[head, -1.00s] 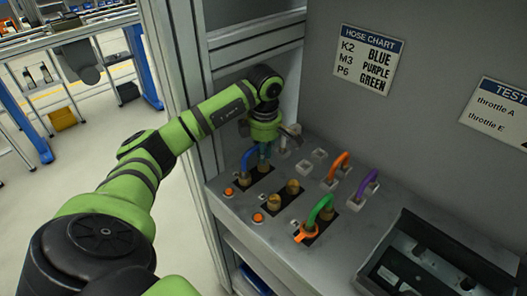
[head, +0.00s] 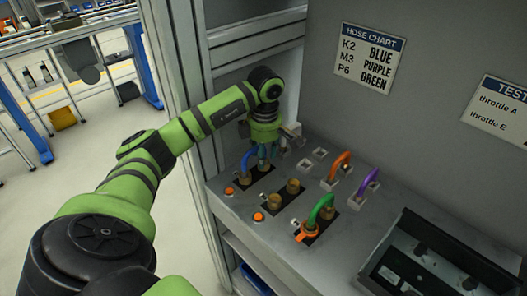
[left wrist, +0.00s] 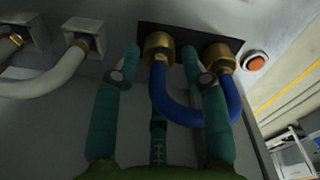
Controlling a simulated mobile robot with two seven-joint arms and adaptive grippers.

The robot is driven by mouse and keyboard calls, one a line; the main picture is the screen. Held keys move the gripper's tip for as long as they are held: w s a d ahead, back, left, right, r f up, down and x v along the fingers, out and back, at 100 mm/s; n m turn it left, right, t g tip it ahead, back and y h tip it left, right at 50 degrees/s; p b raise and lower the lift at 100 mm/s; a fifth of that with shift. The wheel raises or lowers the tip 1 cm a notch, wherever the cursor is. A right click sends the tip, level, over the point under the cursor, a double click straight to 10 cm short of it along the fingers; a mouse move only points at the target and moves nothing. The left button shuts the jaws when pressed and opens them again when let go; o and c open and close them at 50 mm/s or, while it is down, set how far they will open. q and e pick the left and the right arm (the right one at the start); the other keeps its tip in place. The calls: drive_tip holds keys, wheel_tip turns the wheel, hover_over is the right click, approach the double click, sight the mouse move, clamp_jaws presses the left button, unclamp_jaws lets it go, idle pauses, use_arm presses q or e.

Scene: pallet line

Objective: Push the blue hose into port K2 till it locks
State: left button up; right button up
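The blue hose (head: 247,160) is a short U-shaped loop at the back left black plate of the bench. In the left wrist view the blue hose (left wrist: 178,112) has both ends at brass fittings (left wrist: 160,46) on that plate. My left gripper (head: 262,158) points down over it. In the left wrist view its teal fingers (left wrist: 160,66) stand on either side of one hose end, with gaps visible, so it looks open. I cannot read a K2 label or tell whether that end is locked. My right gripper is not in view.
The hose chart (head: 368,57) pairs K2 with blue. A green hose (head: 318,208) sits at the front plate; two bare brass fittings (head: 293,187) stand between. Orange (head: 341,162) and purple (head: 368,181) hoses stand behind.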

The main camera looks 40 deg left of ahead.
use_arm(q)
drive_tip(key=shift+r, duration=0.15)
drive_tip(key=r, duration=0.7)
drive_tip(key=shift+s+d+r, duration=0.15)
drive_tip(key=shift+d, duration=0.05)
drive_tip(key=shift+r, duration=0.1)
